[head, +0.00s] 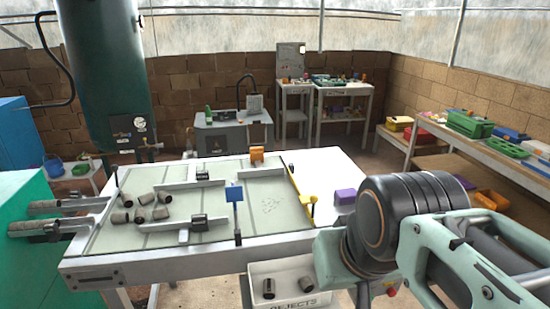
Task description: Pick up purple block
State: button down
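A small purple block (345,196) lies on the white right part of the work table (325,165), close to its right side. In the picture it sits just left of the large black joint of my arm, and I cannot tell the true distance between them. My arm fills the lower right of the head view. My gripper's fingers do not show in this view.
Left of the block are a yellow bar (300,188) and a blue piece (234,193) on an upright post. Grey paper plugs (140,214) lie at the table's left. A white rejects bin (293,268) holding plugs stands below the front edge. Shelves (490,150) line the right wall.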

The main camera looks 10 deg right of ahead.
aim_at(346, 197)
jog(key=z, duration=0.6)
jog(key=i+l, duration=0.35)
jog(key=i+l+u, duration=0.15)
jog(key=i+l, duration=0.2)
jog(key=l, duration=0.15)
jog(key=i+l, duration=0.3)
jog(key=l, duration=0.15)
jog(key=i+l+u, duration=0.15)
jog(key=i+l, duration=0.2)
jog(key=i+l+z, duration=0.15)
jog(key=i+l, duration=0.15)
